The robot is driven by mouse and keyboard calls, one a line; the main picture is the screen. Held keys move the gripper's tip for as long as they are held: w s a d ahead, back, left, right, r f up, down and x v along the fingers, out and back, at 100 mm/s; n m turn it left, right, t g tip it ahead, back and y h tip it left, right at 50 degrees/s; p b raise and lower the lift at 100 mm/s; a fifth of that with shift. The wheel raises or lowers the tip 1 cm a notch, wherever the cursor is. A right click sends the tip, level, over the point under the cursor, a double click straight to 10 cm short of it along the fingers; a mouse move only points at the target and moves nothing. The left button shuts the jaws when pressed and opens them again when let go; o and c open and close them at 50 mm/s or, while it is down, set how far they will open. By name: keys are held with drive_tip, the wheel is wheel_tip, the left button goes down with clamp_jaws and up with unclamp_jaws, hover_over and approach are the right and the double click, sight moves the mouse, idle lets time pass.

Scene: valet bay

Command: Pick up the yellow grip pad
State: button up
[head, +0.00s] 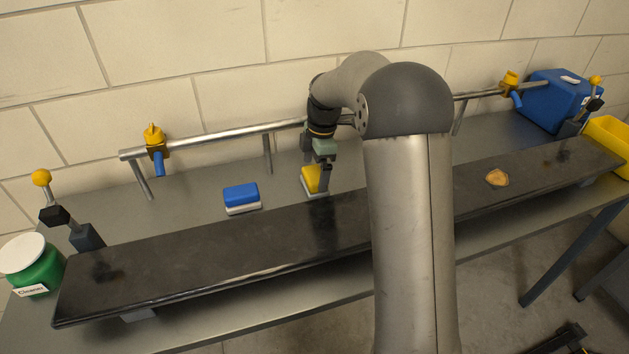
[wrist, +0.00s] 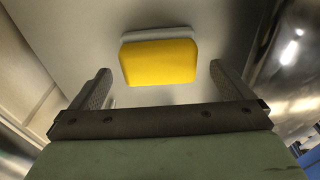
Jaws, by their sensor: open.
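The yellow grip pad (head: 311,179) with a pale base lies on the grey bench behind the dark board, partly hidden by my gripper in the head view. In the wrist view the yellow grip pad (wrist: 159,62) shows just beyond the fingertips, roughly centred between them. My gripper (wrist: 161,88) is open and empty, with one finger to each side of the pad's line. In the head view my gripper (head: 324,182) points down at the pad. I cannot tell whether a finger touches it.
A blue pad (head: 241,196) lies left of the yellow one. A long dark board (head: 200,257) runs along the front. A metal rail (head: 218,134) with yellow-and-blue clamps runs behind. A green tub (head: 36,272) stands far left, a blue box (head: 556,98) far right. Bench between the pads is clear.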

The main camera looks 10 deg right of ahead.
sight(315, 174)
drive_tip(key=shift+a+f, duration=0.1)
drive_tip(key=shift+f, duration=1.8)
drive_tip(key=c, duration=1)
drive_tip(key=shift+r, duration=0.1)
drive_tip(key=shift+w+r, duration=0.1)
drive_tip(key=shift+r, duration=0.4)
wheel_tip(315, 174, up, 2)
drive_tip(key=shift+r, duration=0.25)
drive_tip(key=s+r+b, duration=0.1)
drive_tip(key=s+r, duration=0.2)
drive_tip(key=s, duration=0.1)
drive_tip(key=s+r, duration=0.3)
drive_tip(key=s, duration=0.2)
drive_tip(key=s+r+b, duration=0.1)
drive_tip(key=s+r, duration=0.2)
drive_tip(key=s, duration=0.2)
drive_tip(key=shift+r+b, duration=0.2)
drive_tip(key=shift+b, duration=0.1)
